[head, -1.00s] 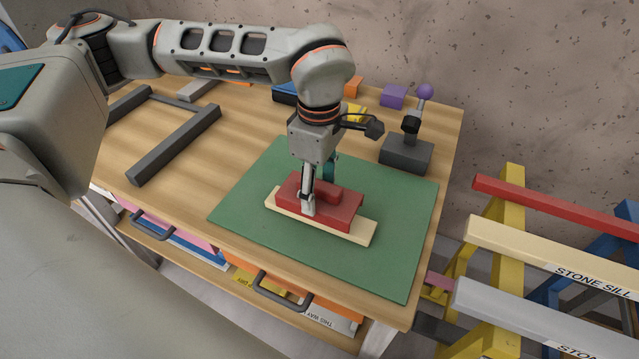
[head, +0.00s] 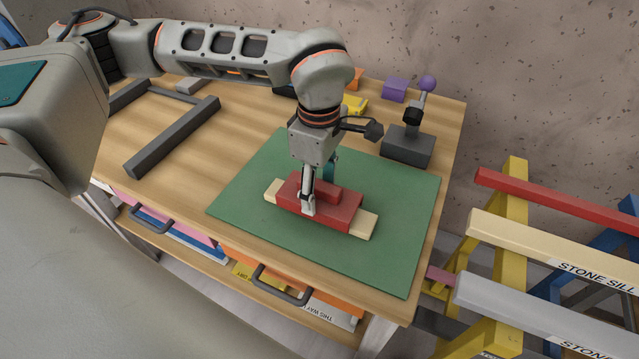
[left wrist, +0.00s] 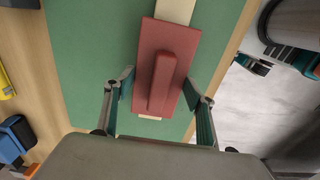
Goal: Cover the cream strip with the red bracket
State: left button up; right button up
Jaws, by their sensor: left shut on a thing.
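The red bracket (head: 343,213), a flat plate with a raised rib, lies over the middle of the cream strip (head: 362,225). The strip sticks out at both ends of the bracket, and its middle is hidden. Whether the bracket touches the strip I cannot tell. In the left wrist view the bracket (left wrist: 185,45) has the strip (left wrist: 175,10) showing beyond its far end, with a small piece at its near end. My left gripper (head: 318,188) is shut on the bracket, one finger on each side, also in the left wrist view (left wrist: 157,95). My right gripper is not in view.
The strip lies on a green mat (head: 250,205) on the wooden table (head: 185,170). A dark stand with a purple knob (head: 407,146) is behind right, a grey frame (head: 172,138) at left. Coloured blocks line the back. Trestles with sills (head: 540,250) stand at right.

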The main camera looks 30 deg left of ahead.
pick_arm(q)
jog(key=shift+f+b, duration=0.3)
jog(key=shift+f, duration=0.55)
jog(key=o, duration=1.2)
jog(key=shift+c, duration=0.2)
